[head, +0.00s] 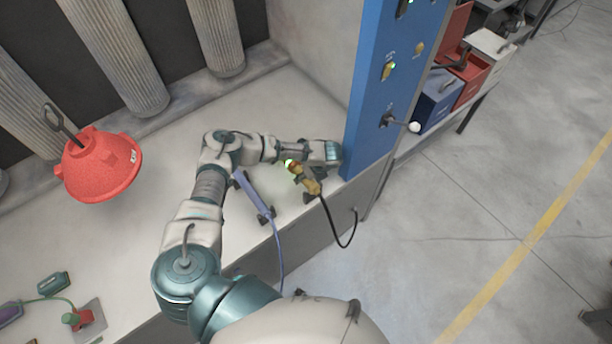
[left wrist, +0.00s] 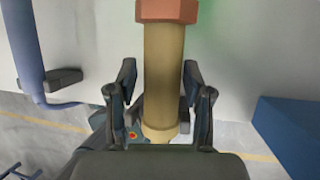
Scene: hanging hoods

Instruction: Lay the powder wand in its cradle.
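The powder wand (head: 304,178) is a tan-yellow rod with a red-brown collar and a black hose, near the worktop's front edge beside the blue column. In the left wrist view its tan barrel (left wrist: 164,75) runs between the fingers. My left gripper (head: 314,188) is around the barrel; in the left wrist view its fingers (left wrist: 160,92) sit close on both sides and look shut on it. Dark parts around the wand in the head view are too small to tell cradle from fingers. My right gripper is not in view.
A lilac wand (head: 252,194) with a blue hose lies left of my gripper on dark holders (head: 266,215). A blue column (head: 372,100) stands close on the right. A red hood (head: 100,165) is at left. The worktop (head: 290,95) behind my arm is clear.

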